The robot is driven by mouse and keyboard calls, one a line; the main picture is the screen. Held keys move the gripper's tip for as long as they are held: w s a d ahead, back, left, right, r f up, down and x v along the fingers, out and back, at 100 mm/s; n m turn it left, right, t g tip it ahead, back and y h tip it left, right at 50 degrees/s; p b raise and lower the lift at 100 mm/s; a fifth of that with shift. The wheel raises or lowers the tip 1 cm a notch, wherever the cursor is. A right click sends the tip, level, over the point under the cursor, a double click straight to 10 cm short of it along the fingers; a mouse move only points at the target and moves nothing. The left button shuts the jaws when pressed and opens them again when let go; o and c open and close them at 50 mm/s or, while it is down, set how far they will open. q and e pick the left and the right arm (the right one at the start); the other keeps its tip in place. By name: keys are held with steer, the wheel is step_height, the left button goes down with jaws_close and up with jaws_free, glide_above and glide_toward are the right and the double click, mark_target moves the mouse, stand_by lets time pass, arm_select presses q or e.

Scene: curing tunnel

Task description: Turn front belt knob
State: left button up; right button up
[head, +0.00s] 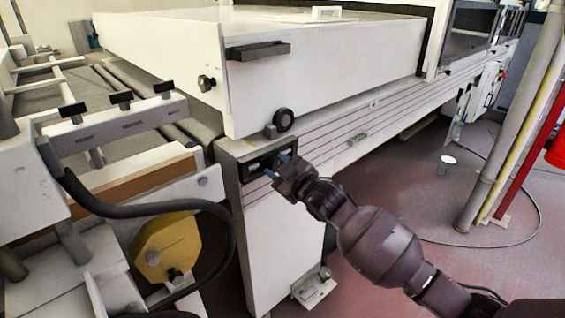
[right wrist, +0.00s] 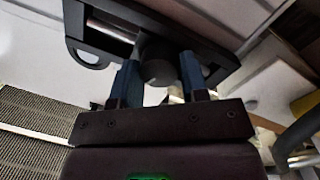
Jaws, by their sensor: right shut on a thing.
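The front belt knob (right wrist: 158,62) is a dark round knob, seen in the right wrist view between the blue fingers of my right gripper (right wrist: 158,78). It sits at a black-framed recess (right wrist: 100,30) in the machine. In the head view, my right gripper (head: 279,166) reaches in from the lower right to the same dark recess, at the top of the white end post (head: 270,240). There the gripper hides the knob. My right gripper is shut on the knob. My left gripper is not in view.
A black round wheel (head: 284,119) sits just above the recess. A black handle (head: 258,50) and a small black knob (head: 206,83) are on the white housing. A dark hose (head: 150,200) and yellow part (head: 165,248) are at left. The red floor (head: 400,210) is mostly open at right.

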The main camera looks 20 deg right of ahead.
steer(key=m+p, duration=0.2)
steer(key=shift+r+m, duration=0.3)
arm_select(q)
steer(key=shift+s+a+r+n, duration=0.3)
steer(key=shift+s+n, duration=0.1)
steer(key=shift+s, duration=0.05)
arm_select(e)
steer(key=shift+f+m, duration=0.15)
steer(key=shift+m, duration=0.25)
arm_select(q)
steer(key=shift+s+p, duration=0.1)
steer(key=shift+p, duration=0.2)
arm_select(e)
steer(key=shift+f, duration=0.15)
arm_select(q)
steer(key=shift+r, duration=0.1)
arm_select(e)
steer(key=o, duration=0.9)
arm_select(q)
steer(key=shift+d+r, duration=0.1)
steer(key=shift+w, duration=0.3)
